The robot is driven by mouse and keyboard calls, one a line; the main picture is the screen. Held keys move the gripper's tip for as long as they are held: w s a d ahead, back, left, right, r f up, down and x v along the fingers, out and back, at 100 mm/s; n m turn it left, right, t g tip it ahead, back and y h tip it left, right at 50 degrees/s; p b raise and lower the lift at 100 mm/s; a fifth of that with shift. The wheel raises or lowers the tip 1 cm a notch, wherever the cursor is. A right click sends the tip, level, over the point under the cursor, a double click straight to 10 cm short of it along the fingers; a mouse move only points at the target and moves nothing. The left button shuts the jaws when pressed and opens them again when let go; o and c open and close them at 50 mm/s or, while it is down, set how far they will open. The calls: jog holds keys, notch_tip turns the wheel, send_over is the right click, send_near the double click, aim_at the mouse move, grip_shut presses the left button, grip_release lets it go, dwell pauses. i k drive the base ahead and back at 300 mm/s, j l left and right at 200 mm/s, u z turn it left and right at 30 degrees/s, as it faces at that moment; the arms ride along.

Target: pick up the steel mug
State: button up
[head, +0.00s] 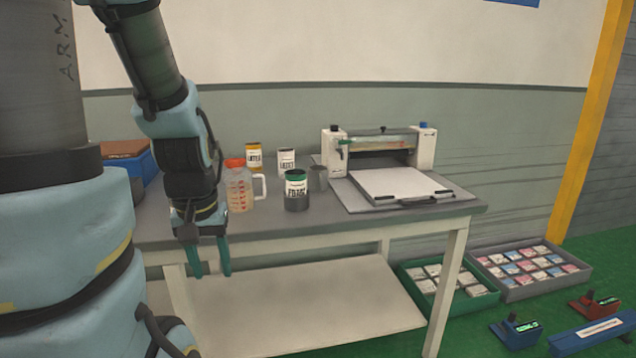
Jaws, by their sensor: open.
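The steel mug (318,179) looks like a small plain grey metal cup. It stands upright on the grey table top (400,228), just right of a dark can with a green lid and a white label (297,192). The can partly overlaps its left side. My gripper (210,273) points down with its two green fingers apart and empty. It hangs at the table's front edge, left of the mug and apart from it.
A measuring jug with an orange lid (238,188) stands between my gripper and the can. A yellow can (254,157) and a white can (287,160) stand behind. A white press (395,170) fills the right side. The table's front right corner is bare.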

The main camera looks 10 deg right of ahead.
aim_at(318, 174)
jog(key=l+u, duration=0.15)
jog(key=u, duration=0.6)
jog(key=l+u, duration=0.25)
jog(key=l, duration=0.15)
jog(key=k+l+u, duration=0.25)
jog(key=l+u, duration=0.3)
jog(key=l, duration=0.2)
jog(key=k+l+u, duration=0.25)
jog(key=k+l, duration=0.15)
jog(key=l, duration=0.25)
jog(key=k+l+u, duration=0.1)
jog(key=l, duration=0.25)
jog(key=k+l, duration=0.25)
jog(key=l, duration=0.15)
jog(key=k+l, duration=0.15)
jog(key=l, duration=0.2)
jog(key=k+l+u, duration=0.1)
jog(key=l, duration=0.3)
jog(key=i, duration=0.25)
